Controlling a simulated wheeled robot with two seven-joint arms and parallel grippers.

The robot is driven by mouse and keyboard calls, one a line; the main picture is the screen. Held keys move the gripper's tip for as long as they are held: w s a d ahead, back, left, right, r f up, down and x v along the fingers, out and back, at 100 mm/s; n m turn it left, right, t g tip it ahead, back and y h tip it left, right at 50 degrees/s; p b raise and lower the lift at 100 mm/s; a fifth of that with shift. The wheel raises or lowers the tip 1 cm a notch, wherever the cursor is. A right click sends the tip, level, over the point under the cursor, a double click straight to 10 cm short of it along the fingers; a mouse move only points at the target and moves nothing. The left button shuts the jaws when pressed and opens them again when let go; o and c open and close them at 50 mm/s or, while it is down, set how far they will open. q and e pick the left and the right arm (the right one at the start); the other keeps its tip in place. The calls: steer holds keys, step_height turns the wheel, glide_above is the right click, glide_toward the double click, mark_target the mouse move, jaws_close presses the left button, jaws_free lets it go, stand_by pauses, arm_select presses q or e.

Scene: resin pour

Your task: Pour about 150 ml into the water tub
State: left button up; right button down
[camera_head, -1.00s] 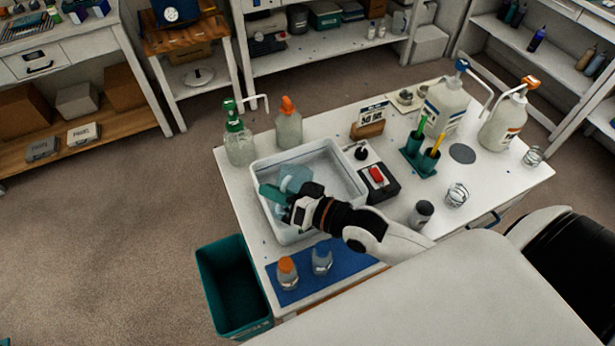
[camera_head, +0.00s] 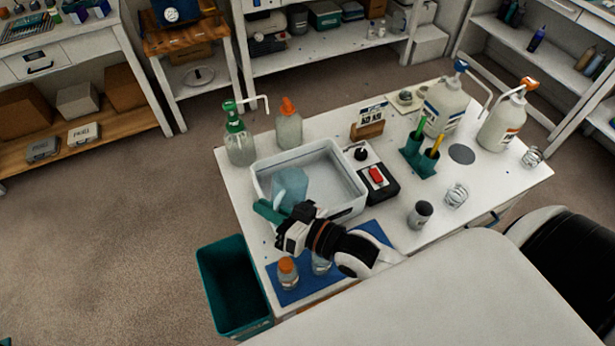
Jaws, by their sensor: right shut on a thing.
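The water tub (camera_head: 351,206) is a white rectangular tub at the left part of the white table. My right gripper (camera_head: 284,222) is at the tub's front left corner, shut on a translucent blue jug (camera_head: 290,184) with a teal part (camera_head: 267,211). The jug's body is over the tub's left part, inside its rim as seen from here. I cannot make out a stream, the liquid level, or exactly how far the jug tilts. My left gripper is not in view.
A green-topped pump bottle (camera_head: 239,143) and an orange-capped bottle (camera_head: 288,128) stand behind the tub. A black device with a red switch (camera_head: 376,175) is close on its right. Small bottles, one orange-capped (camera_head: 287,271), stand on the blue mat (camera_head: 297,295) in front.

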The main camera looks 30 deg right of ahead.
steer(key=a+f+n, duration=0.1)
steer(key=s+f+n+b, duration=0.1)
steer(key=n, duration=0.1)
steer(key=s+a+f+n+t, duration=0.1)
steer(key=shift+s+a+f+n+b, duration=0.1)
steer(key=shift+a+f+n+b, duration=0.05)
steer(key=shift+a+n+b, duration=0.2)
stand_by(1.1)
